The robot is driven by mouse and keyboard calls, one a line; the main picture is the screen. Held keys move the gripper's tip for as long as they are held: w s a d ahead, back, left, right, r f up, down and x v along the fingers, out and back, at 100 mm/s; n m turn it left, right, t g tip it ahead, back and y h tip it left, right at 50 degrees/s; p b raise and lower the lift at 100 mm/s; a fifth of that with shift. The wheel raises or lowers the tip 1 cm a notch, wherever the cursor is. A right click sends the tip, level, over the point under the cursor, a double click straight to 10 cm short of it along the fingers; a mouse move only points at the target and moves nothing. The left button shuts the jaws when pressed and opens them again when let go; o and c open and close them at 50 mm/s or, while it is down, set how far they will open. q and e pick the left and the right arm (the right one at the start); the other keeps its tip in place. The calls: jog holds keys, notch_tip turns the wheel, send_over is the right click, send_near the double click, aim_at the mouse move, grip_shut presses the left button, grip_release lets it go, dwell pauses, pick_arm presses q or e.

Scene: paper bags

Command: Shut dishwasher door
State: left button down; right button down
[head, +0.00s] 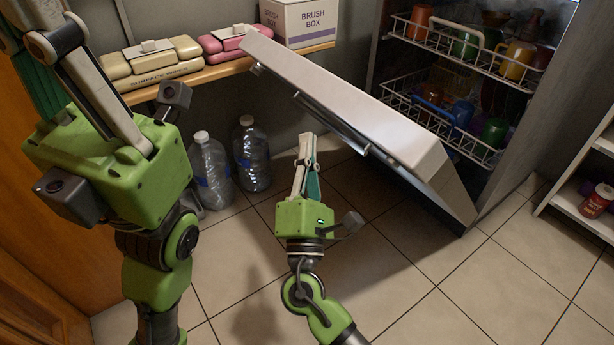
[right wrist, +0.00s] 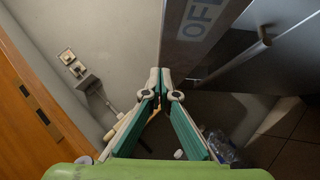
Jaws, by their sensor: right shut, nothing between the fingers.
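The dishwasher door (head: 345,90) is a pale slab standing partly open, slanting from its low hinge end up to the left. A bar handle (head: 330,122) runs along its outer, lower side. The dishwasher (head: 376,70) stands open behind it, with two wire racks (head: 440,119) of cups. My right gripper (head: 307,140) is shut and empty, pointing up just left of the handle; contact is not clear. In the right wrist view, its fingertips (right wrist: 162,76) meet below a grey lettered panel (right wrist: 200,30). My left gripper (head: 50,50) is at upper left, its tips not clearly shown.
Two clear bottles (head: 210,170) (head: 251,155) stand on the floor between my arms. A wooden shelf (head: 215,72) holds wipe packs (head: 150,65) and a brush box (head: 300,20). A white shelf unit (head: 570,205) stands at right. The tiled floor in front is clear.

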jog(key=w+d+r, duration=0.2)
jog(key=r, duration=0.1)
jog(key=shift+w+d+r, duration=0.1)
jog(key=shift+w+d, duration=0.1)
jog(key=shift+w, duration=0.1)
